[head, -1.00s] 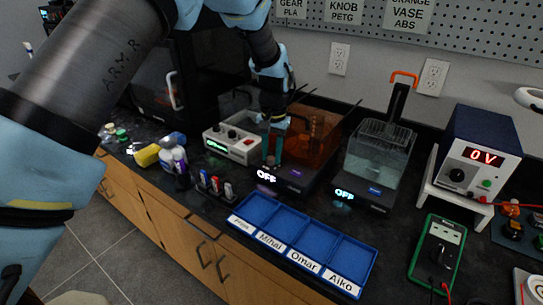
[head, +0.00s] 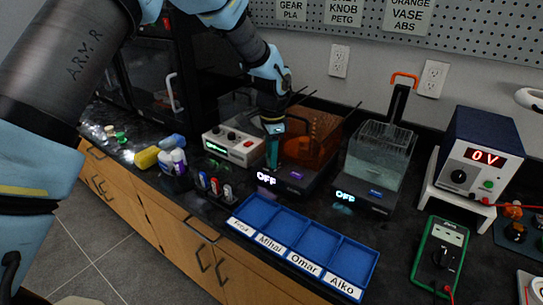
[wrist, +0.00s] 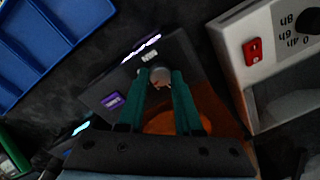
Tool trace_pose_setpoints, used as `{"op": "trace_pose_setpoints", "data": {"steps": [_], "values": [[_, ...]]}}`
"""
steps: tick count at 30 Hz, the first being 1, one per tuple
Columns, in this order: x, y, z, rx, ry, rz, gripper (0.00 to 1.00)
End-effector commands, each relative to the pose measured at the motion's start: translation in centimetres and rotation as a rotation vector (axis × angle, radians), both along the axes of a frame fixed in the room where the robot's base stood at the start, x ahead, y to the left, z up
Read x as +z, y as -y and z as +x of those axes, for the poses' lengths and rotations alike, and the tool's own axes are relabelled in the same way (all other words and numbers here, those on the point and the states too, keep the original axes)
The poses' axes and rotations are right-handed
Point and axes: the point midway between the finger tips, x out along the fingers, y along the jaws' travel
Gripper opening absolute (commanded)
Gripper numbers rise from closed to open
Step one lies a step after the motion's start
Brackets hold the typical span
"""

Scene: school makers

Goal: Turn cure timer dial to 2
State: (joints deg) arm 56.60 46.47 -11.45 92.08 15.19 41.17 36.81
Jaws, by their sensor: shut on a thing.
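The curing unit with the orange cover (head: 310,136) stands on the black bench, and its front display (head: 266,179) reads OFF. My gripper (head: 271,166) reaches down to the front of this unit. In the wrist view, my gripper's teal fingers (wrist: 160,82) are closed around a small round grey dial (wrist: 160,74) on the unit's dark front part. The display (wrist: 142,47) and a purple label (wrist: 112,101) show beside it. In the head view the dial is hidden by the fingers. The dial's marks and pointer cannot be read.
A white box with a red switch (head: 230,136) stands close on the left, its switch (wrist: 253,50) near my gripper. A second unit reading OFF (head: 376,166) stands right. A blue divided tray (head: 249,209) and several small bottles (head: 214,185) lie in front.

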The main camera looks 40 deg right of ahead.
Motion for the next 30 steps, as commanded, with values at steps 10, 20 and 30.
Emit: {"op": "trace_pose_setpoints", "data": {"steps": [10, 20, 30], "values": [[0.08, 0.05, 0.05, -0.134, 0.001, -0.003, 0.00], [0.07, 0.06, 0.02, -0.158, 0.001, -0.003, 0.00], [0.06, 0.05, 0.02, -0.157, 0.001, -0.002, 0.47]]}}
